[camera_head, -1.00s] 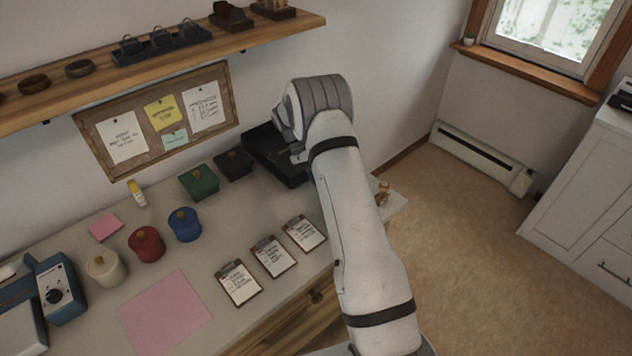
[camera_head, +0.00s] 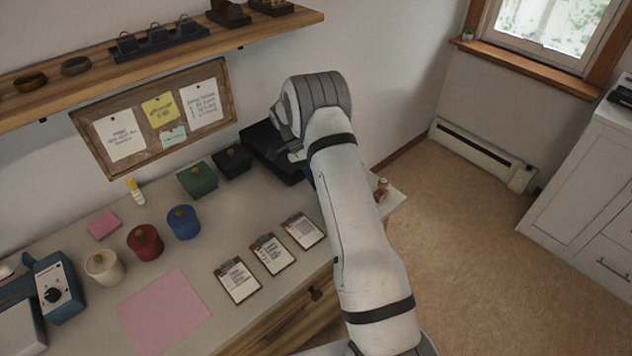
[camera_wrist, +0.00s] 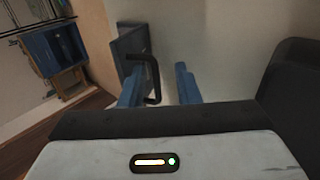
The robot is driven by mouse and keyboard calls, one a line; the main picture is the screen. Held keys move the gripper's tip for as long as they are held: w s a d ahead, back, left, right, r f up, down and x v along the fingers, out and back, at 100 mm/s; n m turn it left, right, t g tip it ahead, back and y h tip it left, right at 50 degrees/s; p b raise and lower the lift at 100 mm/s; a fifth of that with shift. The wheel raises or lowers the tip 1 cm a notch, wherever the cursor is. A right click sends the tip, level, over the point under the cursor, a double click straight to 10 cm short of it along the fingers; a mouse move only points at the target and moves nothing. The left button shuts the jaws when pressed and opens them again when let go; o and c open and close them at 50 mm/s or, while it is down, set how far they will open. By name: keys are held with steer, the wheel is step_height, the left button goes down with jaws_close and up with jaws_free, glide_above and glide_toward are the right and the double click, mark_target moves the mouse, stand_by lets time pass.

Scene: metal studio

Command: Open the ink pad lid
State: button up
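A dark slate-blue, flat box with a black loop handle (camera_wrist: 152,78) shows in the wrist view; it looks like the ink pad and its lid (camera_wrist: 131,45). It lies on the pale worktop near an edge. My gripper (camera_wrist: 160,88) is open, with its two blue fingers apart. The handle reaches into the gap between them, close to the left finger; I cannot tell whether they touch. The lid appears shut. In the head view my arm hides this pad, and only a bit of blue finger shows under my wrist.
A black tray-like box (camera_head: 262,144) stands by the wall, partly behind my wrist. A small dark box (camera_head: 232,161), a green box (camera_head: 197,180), several jars and clipboards (camera_head: 272,254) stand to the left. A wooden stamp (camera_head: 381,188) stands near the right end of the worktop.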

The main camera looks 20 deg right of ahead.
steer(key=v, duration=0.7)
steer(key=shift+w+r+b, duration=0.25)
steer(key=shift+r+b, duration=0.05)
steer(key=shift+b, duration=0.15)
steer(key=shift+a, duration=0.1)
